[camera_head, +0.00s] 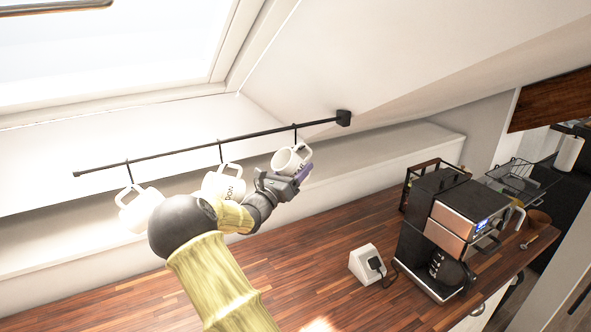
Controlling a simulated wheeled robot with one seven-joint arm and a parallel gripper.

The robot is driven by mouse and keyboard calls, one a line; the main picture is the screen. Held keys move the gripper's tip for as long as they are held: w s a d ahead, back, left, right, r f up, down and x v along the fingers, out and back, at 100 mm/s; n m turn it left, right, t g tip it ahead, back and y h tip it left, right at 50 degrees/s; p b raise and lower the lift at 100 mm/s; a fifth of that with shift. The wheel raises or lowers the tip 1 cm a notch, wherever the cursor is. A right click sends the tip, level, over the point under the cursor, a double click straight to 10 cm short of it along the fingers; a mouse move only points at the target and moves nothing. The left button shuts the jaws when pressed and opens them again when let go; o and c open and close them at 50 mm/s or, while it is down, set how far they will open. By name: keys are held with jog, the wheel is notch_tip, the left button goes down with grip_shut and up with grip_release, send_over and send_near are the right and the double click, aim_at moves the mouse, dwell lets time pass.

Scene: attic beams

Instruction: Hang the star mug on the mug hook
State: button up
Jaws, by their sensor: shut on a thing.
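The star mug (286,161) is white, with dark lettering partly hidden, and is tilted under the right end of a black rail. My gripper (294,182) is at its lower right side and shut on it. The mug hook (295,132) hangs from the rail directly above the mug. The hook's lower end meets the mug's upper edge in the picture; I cannot tell whether the handle is around it. The fingertips are small and partly hidden against the mug.
The black rail (180,154) runs below the skylight. A coffee machine (462,240) and a white socket block (363,264) stand on the wooden counter (330,225).

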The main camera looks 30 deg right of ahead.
jog(key=shift+w+f, duration=0.2)
jog(key=shift+f, duration=0.05)
dwell(0.3)
jog(key=o, duration=1.3)
jog(key=shift+c, duration=0.2)
jog(key=shift+f, duration=0.1)
